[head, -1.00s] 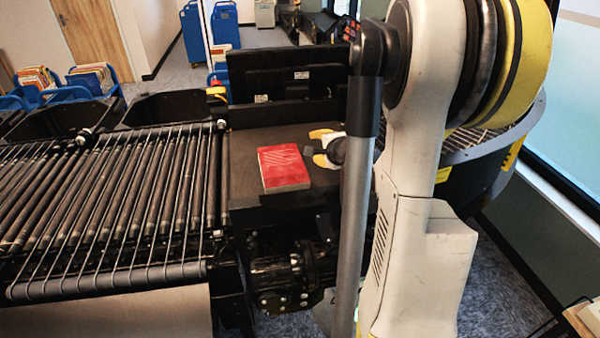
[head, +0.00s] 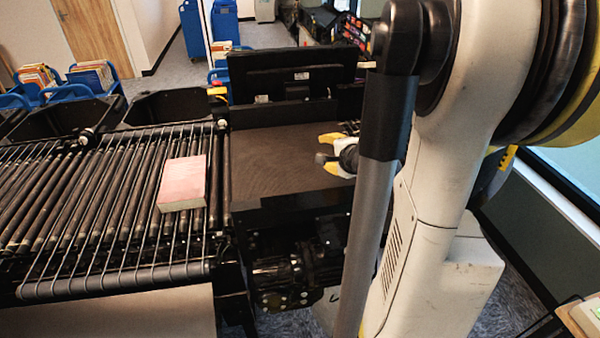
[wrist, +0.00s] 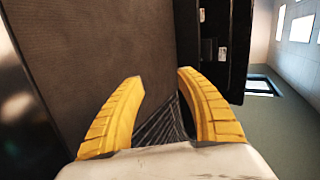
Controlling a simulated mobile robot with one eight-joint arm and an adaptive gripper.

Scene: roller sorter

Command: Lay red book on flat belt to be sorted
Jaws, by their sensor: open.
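The red book (head: 183,182) lies flat on the roller section (head: 120,190), near its right end, and looks pale pink under glare. The flat belt (head: 275,160) to its right is bare. My gripper (head: 326,153) is open and empty at the right side of the flat belt, apart from the book. In the wrist view my gripper (wrist: 160,100) shows two yellow fingers spread wide with nothing between them. The dark belt surface (wrist: 100,50) fills the left of that view. The book is not in the wrist view.
A dark monitor-like panel (head: 297,75) stands behind the flat belt. Black bins (head: 165,108) line the back of the rollers. Blue carts with books (head: 92,78) stand at the back left. A motor (head: 285,270) sits under the belt.

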